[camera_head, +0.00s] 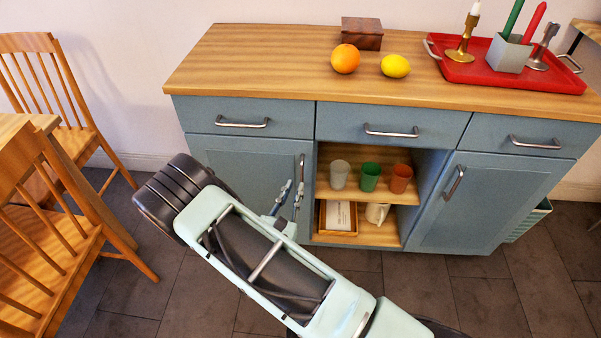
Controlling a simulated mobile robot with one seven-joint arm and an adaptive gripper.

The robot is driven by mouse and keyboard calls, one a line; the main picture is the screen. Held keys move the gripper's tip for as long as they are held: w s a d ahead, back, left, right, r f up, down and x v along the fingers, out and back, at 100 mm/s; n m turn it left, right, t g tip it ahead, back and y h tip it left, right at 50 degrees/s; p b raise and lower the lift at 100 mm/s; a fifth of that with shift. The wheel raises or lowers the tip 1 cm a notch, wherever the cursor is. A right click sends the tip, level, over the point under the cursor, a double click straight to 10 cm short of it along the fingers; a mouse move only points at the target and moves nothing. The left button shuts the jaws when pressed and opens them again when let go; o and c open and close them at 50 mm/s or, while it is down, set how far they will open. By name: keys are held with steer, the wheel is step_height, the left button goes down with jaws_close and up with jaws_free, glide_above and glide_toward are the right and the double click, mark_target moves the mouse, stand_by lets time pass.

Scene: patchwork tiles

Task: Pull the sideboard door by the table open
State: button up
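The blue-grey sideboard has a wooden top (250,75). Its left door (240,160), on the side of the table (20,125), is closed. That door's upright metal handle (302,167) is near its right edge, beside the open shelf. My gripper (292,187) is in front of the right part of this door, just below and left of the handle in the picture. Its two fingers are apart with nothing seen between them. I cannot tell how far it is from the handle. My arm hides the lower left of the door.
The right door (480,200) and the drawers are closed. Cups stand on the shelf (345,195). An orange (345,58), a lemon (395,66), a wooden box (362,40) and a red tray (460,70) are on top. Wooden chairs (60,85) stand left; the floor (420,290) in front is clear.

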mark_target(301, 172)
steer(key=b+x, duration=0.1)
steer(key=x, duration=0.7)
steer(key=shift+w, duration=0.1)
jaws_close()
